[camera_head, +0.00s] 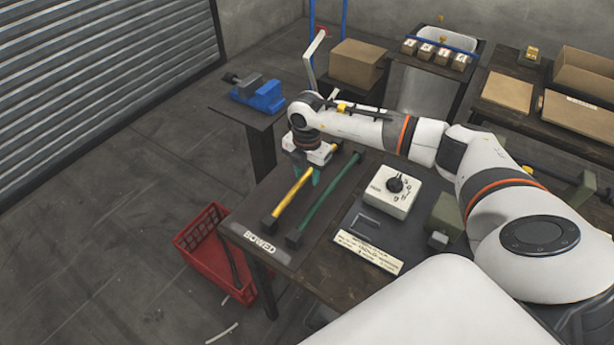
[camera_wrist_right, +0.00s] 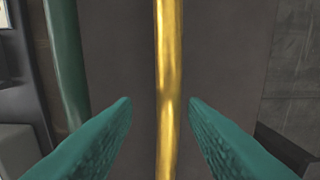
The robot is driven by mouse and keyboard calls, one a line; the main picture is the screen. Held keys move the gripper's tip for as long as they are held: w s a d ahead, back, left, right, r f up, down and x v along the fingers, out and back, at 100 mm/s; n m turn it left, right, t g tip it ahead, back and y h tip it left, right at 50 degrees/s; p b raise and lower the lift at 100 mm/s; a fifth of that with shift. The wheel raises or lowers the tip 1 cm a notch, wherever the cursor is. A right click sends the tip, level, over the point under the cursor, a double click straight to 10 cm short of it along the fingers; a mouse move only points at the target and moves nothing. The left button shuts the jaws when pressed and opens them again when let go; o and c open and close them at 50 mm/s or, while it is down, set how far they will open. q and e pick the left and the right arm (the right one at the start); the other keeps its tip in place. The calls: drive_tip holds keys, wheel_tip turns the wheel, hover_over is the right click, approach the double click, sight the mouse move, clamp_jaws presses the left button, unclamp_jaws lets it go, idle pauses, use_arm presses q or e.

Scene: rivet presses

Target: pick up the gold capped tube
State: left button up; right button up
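The gold tube (camera_head: 292,193) lies on the dark mat on the table, with a dark cap at its near end. A green tube (camera_head: 325,200) lies roughly parallel to its right. My right gripper (camera_head: 308,172) is over the far half of the gold tube and hides part of it. In the right wrist view the two teal fingertips (camera_wrist_right: 160,101) are apart, one on each side of the gold tube (camera_wrist_right: 169,70), with gaps on both sides. The green tube (camera_wrist_right: 66,60) shows at the left there. My left gripper is not in view.
A white box with a black knob (camera_head: 391,190) and a printed label plate (camera_head: 368,251) sit right of the tubes. A "BOWED" label (camera_head: 261,243) marks the mat's near edge. A red crate (camera_head: 215,250) stands on the floor at left. A blue vise (camera_head: 258,94) is behind.

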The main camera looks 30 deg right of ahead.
drive_tip(key=shift+f, duration=1.25)
clamp_jaws()
